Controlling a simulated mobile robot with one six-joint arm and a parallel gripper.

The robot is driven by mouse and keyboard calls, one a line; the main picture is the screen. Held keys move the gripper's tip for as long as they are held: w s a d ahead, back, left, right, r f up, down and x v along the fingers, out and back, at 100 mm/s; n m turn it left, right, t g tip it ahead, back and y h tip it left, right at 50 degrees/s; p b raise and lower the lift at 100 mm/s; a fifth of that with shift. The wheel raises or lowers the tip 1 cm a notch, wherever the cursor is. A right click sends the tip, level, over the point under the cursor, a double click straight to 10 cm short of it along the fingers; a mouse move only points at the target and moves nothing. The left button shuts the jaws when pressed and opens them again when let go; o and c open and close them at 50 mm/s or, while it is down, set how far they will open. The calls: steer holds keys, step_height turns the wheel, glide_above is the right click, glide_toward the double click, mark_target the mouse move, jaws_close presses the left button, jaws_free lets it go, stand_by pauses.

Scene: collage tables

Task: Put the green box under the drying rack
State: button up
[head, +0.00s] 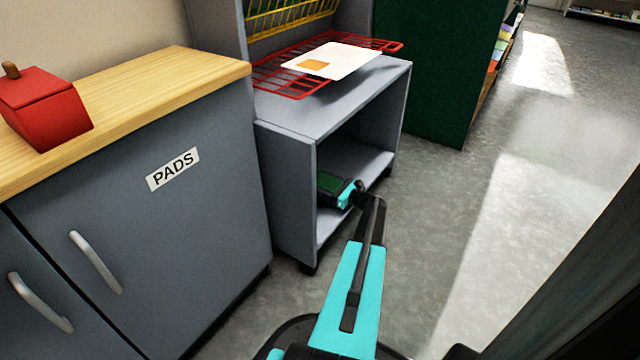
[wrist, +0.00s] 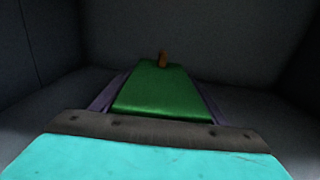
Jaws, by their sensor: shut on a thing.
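The green box (head: 331,184) is inside the open lower compartment of the grey rack unit (head: 287,189), below the red wire shelf. In the wrist view the green box (wrist: 160,92) shows its green top and a small brown knob, between the purple finger pads. My gripper (head: 342,192) reaches into the compartment and is shut on the green box. The red drying rack (head: 290,82) lies on top of the unit with a white sheet bearing an orange square (head: 335,60) on it. The underside of the box is hidden, so I cannot tell whether it touches the compartment floor.
A grey cabinet labelled PADS (head: 173,169) stands left, with a red box (head: 45,105) on its wooden top. A dark green panel (head: 435,70) stands behind the unit. The grey floor (head: 450,230) to the right is clear. Compartment walls (wrist: 60,45) surround my gripper.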

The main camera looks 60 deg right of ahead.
steer(key=o, duration=1.1)
steer(key=shift+f, duration=0.1)
steer(key=shift+s+r, duration=0.1)
steer(key=shift+r, duration=0.1)
steer(key=shift+s, duration=0.35)
steer(key=s+p, duration=0.4)
steer(key=s, duration=0.6)
steer(key=shift+s, duration=0.6)
steer(key=shift+s, duration=0.1)
